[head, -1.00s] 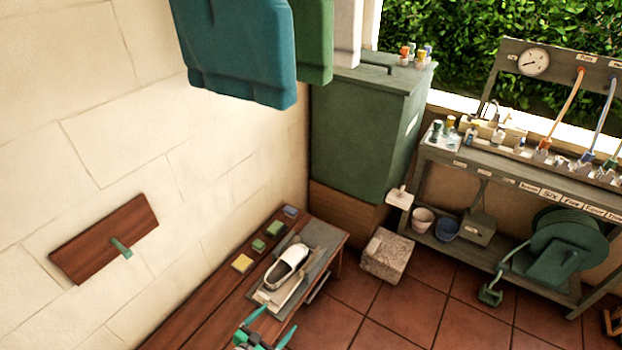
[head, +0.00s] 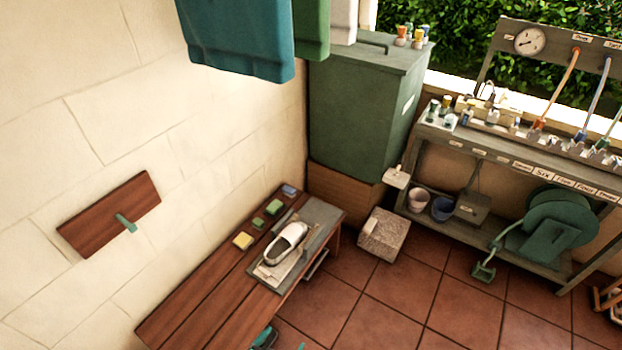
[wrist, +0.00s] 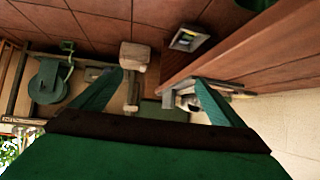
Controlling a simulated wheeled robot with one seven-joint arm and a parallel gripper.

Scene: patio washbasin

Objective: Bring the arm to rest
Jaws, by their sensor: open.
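My gripper (head: 284,340) shows only at the bottom edge of the head view, in front of the wooden bench's near side. Most of it is cut off by the frame. In the wrist view my gripper (wrist: 159,77) has its two teal fingers spread wide apart, with nothing held between them. The fingers appear clear of the bench and of everything around them.
A wooden bench (head: 193,310) stands along the wall, with a white shoe (head: 287,243) on a grey mat and several sponges. A stone block (head: 386,234), a green cabinet (head: 355,125) and a shelf rack (head: 470,150) stand beyond. Tiled floor is clear right of the bench.

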